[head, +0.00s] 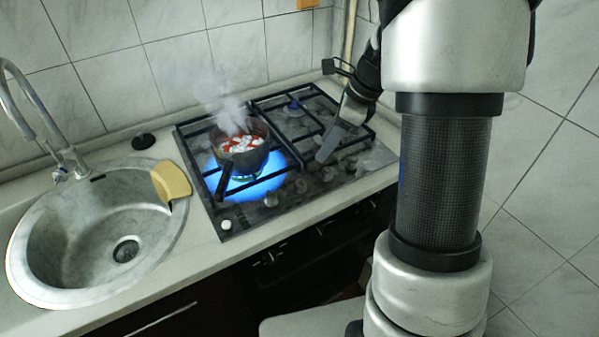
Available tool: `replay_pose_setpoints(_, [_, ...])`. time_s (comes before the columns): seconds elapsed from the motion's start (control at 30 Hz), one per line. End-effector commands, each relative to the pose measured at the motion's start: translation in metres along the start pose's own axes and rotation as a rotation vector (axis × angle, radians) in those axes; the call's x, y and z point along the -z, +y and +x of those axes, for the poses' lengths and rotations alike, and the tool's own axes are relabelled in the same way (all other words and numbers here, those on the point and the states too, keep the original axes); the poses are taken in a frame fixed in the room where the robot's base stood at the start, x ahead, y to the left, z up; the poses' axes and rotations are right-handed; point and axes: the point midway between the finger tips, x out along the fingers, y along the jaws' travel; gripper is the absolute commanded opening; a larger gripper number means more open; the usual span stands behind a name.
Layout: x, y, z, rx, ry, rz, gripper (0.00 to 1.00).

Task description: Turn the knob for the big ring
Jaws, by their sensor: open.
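A wide blue flame burns at the left ring, under a dark pot (257,158). I cannot tell which knob belongs to the big ring. My gripper (326,148) is over the right half of the hob, pointing down, open and empty. One grey finger shows clearly; the other is hard to make out. It appears above the knobs, and no contact with one is visible.
The pot holds red and white contents and steams; its handle (228,180) points to the front left. A tiled wall stands behind.

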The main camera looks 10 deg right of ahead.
Motion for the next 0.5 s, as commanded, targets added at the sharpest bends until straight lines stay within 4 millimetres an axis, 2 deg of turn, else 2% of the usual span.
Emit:
replay_pose_setpoints(0.03, [0.001,0.002,0.013,-0.006,0.001,0.001,0.45])
replay_pose_setpoints(0.5, [0.001,0.002,0.114,-0.004,0.001,-0.003,0.45])
